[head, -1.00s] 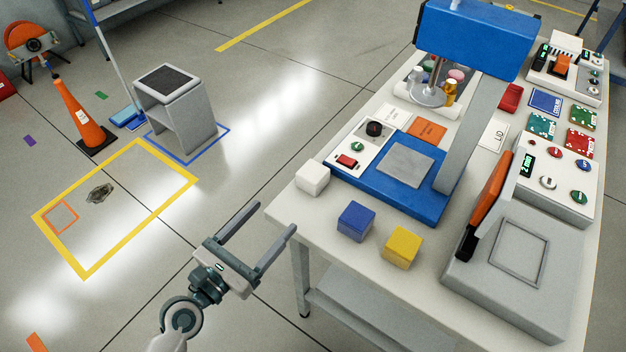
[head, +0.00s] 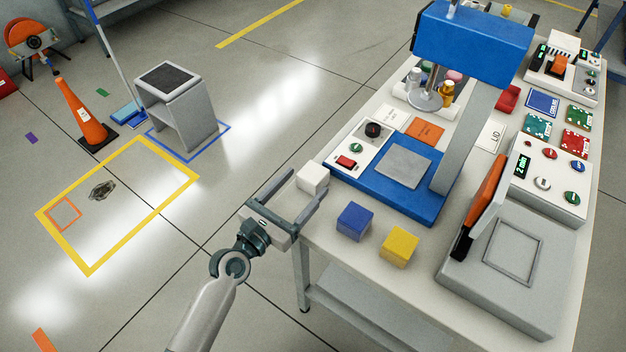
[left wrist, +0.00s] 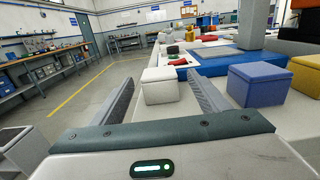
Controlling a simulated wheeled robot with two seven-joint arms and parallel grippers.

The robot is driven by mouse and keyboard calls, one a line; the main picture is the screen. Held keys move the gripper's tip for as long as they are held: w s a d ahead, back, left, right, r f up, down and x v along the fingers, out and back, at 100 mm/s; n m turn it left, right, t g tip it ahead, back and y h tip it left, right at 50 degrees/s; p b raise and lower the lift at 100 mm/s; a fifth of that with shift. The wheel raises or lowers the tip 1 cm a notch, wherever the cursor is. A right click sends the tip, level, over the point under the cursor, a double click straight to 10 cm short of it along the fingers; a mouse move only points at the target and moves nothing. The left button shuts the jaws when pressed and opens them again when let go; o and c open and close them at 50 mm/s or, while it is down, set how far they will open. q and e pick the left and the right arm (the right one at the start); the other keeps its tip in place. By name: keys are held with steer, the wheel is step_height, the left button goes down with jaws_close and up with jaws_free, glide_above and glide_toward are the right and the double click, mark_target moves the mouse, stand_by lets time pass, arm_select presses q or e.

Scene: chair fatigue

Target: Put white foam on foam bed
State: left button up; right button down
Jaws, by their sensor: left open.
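The white foam cube (head: 313,178) sits on the table's left edge. It also shows in the left wrist view (left wrist: 160,86), between the fingers and a little beyond their tips. My left gripper (head: 298,192) is open and empty, with its fingers pointing at the white cube at the table edge. The foam bed is not labelled; a grey square pad (head: 404,168) lies on the blue base (head: 380,190) of the press, right of the white cube. My right gripper is not in view.
A blue cube (head: 353,221) and a yellow cube (head: 399,246) stand right of the white cube. The blue press head (head: 473,38) overhangs the table.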

mark_target(313, 172)
arm_select(q)
steer(key=shift+w+d, duration=0.1)
steer(key=shift+w+d+r, duration=0.15)
steer(key=shift+w, duration=0.1)
steer(key=p+x, duration=0.1)
steer(key=x, duration=0.3)
steer(key=shift+w, duration=0.15)
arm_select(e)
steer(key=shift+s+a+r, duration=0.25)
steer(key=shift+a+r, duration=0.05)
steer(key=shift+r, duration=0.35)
arm_select(q)
steer(key=shift+c, duration=0.4)
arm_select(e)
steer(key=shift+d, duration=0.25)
arm_select(q)
steer(key=c, duration=1.1)
steer(key=shift+r+p, duration=0.1)
steer(key=shift+p, duration=0.25)
steer(key=shift+c, duration=0.2)
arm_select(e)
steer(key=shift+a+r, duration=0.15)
